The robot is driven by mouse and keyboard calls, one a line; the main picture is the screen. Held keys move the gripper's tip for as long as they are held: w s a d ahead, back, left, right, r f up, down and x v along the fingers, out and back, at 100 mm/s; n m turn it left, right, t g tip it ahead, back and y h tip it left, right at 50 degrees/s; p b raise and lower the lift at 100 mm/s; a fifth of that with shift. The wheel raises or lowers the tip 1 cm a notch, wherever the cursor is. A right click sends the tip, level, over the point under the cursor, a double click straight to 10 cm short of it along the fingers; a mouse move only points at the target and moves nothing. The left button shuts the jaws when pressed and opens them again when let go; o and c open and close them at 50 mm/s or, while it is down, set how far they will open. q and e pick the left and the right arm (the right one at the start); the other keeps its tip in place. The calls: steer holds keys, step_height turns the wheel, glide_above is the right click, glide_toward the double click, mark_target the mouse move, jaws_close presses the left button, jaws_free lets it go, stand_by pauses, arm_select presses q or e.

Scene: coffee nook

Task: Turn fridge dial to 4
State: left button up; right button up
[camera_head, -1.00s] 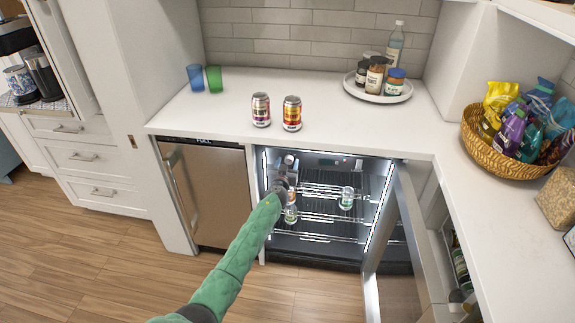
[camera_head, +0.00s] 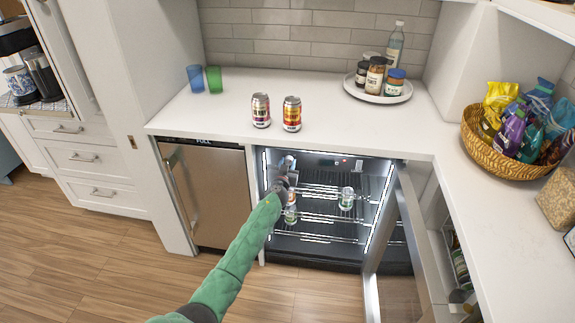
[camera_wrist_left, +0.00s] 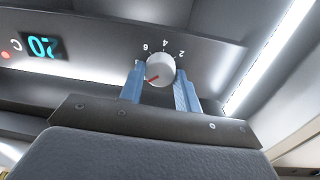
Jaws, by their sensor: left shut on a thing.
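The fridge dial (camera_wrist_left: 160,69) is a round white knob with a red mark, on the ceiling of the open fridge (camera_head: 330,250). In the left wrist view the numerals 6, 4 and 2 show along its upper edge. The red mark points to the lower left, away from the 4. My left gripper (camera_wrist_left: 160,88) has its blue fingers on both sides of the knob and is shut on it. In the head view my left gripper (camera_head: 284,166) is at the upper left inside the fridge, and it hides the dial. My right gripper is not in view.
A lit display (camera_wrist_left: 41,47) is left of the dial. The fridge door (camera_head: 412,255) stands open to the right. Cans stand on the wire shelves, one (camera_head: 346,198) right of my arm. Two cans (camera_head: 276,112) stand on the counter above.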

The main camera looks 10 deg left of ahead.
arm_select(q)
steer(key=shift+m, duration=1)
steer(key=m+b, duration=0.1)
steer(key=m, duration=0.3)
steer(key=shift+d, duration=0.1)
steer(key=m, duration=0.5)
steer(key=shift+d+m+g+y, duration=0.1)
steer(key=shift+m+g+y, duration=0.2)
steer(key=m, duration=0.2)
steer(key=shift+f+m+b, duration=0.1)
steer(key=shift+m+b, duration=0.2)
steer(key=m, duration=0.3)
steer(key=shift+m, duration=0.3)
steer(key=shift+d+m+y, duration=0.1)
steer(key=shift+m+y, duration=0.3)
steer(key=shift+m, duration=0.4)
steer(key=m, duration=0.3)
steer(key=shift+f, duration=0.15)
steer(key=shift+f+m+p, duration=0.1)
steer(key=shift+m+p, duration=0.2)
steer(key=shift+m, duration=1.1)
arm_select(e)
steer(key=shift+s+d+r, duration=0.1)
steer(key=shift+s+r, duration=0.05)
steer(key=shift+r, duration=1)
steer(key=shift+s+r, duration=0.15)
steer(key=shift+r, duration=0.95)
